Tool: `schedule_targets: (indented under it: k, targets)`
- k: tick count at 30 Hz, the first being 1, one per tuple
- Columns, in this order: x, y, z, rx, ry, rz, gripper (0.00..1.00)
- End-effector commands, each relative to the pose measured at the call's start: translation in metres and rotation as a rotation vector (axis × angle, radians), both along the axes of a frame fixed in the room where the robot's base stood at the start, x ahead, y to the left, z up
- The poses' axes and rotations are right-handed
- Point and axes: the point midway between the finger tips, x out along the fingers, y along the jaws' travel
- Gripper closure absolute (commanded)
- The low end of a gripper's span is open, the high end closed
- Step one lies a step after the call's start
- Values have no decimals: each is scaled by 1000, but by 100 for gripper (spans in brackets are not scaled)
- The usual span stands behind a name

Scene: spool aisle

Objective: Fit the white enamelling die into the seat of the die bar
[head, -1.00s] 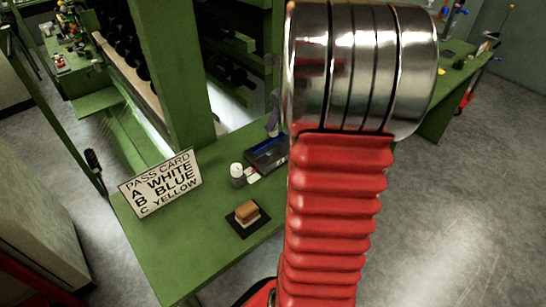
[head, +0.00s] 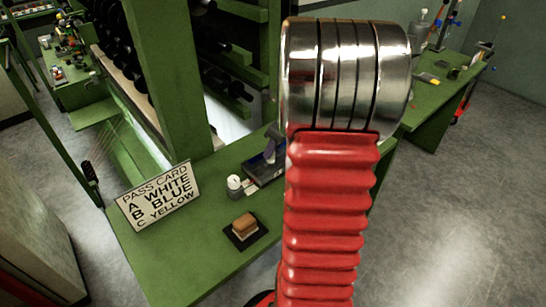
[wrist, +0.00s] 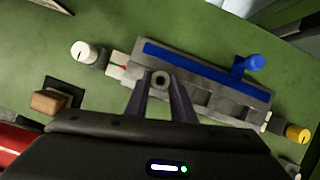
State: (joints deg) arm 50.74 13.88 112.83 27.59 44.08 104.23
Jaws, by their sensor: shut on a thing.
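In the wrist view my gripper (wrist: 161,88) is shut on a small pale ring-shaped piece (wrist: 160,79) with a dark hole, which looks like the white enamelling die. The fingers stand either side of it. It is over the near side of a long grey block with a blue strip (wrist: 190,59), which looks like the die bar. The seat is not clearly visible, and I cannot tell whether the die touches the bar. In the head view the fingers (head: 270,151) show above the dark block (head: 265,171) on the green bench, partly hidden behind my arm.
A white-topped grey cylinder (wrist: 87,53) stands left of the bar. A blue knob (wrist: 254,62) and a yellow-ended piece (wrist: 297,133) are at right. A brown block on a dark pad (head: 244,226) and the pass card (head: 158,195) are on the bench (head: 180,250). Its front is clear.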

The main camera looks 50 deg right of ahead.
Motion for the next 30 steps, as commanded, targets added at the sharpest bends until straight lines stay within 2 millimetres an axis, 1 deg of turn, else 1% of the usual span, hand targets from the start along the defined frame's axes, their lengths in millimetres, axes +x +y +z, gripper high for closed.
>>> schedule_targets:
  k: [9,21,22,27,30]
  targets:
    - [-1,0,-35,3,2,-2,100]
    - [-1,0,-38,0,1,-1,100]
    - [-1,-1,-38,-1,1,-1,76]
    - [-1,-1,-38,0,1,-1,64]
    - [-1,-1,-38,1,1,-2,59]
